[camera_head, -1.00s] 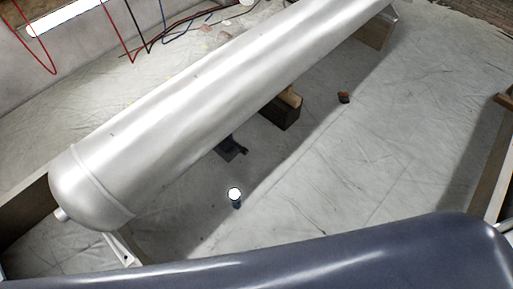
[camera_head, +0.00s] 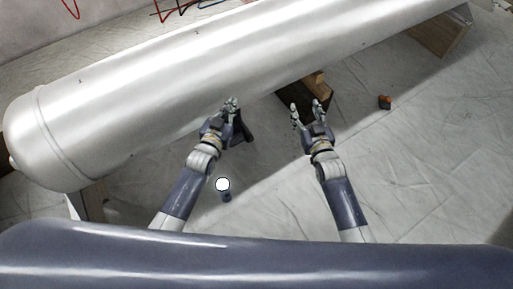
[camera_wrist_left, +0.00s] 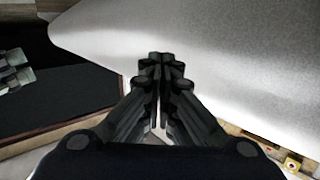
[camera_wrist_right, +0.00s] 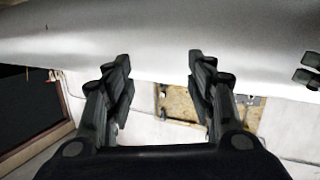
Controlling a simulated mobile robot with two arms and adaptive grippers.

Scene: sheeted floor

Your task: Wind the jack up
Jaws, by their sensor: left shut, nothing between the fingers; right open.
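The jack (camera_head: 243,128) is a dark, low object on the floor below the front side of the big silver tank (camera_head: 200,75). My left gripper and wrist hide part of it. My left gripper (camera_head: 231,104) is beside and over the jack in the head view; I cannot tell if it touches. Its fingers are together and empty in the left wrist view (camera_wrist_left: 160,62). My right gripper (camera_head: 306,107) is right of the jack, in front of the dark block. Its fingers are spread with nothing between them in the right wrist view (camera_wrist_right: 158,62).
A dark block with a wooden piece on it (camera_head: 316,79) stands under the tank. A wooden support (camera_head: 440,38) is at the far right. A small white-topped dark object (camera_head: 223,185) is on the floor between my arms. An orange-brown lump (camera_head: 384,102) lies right.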

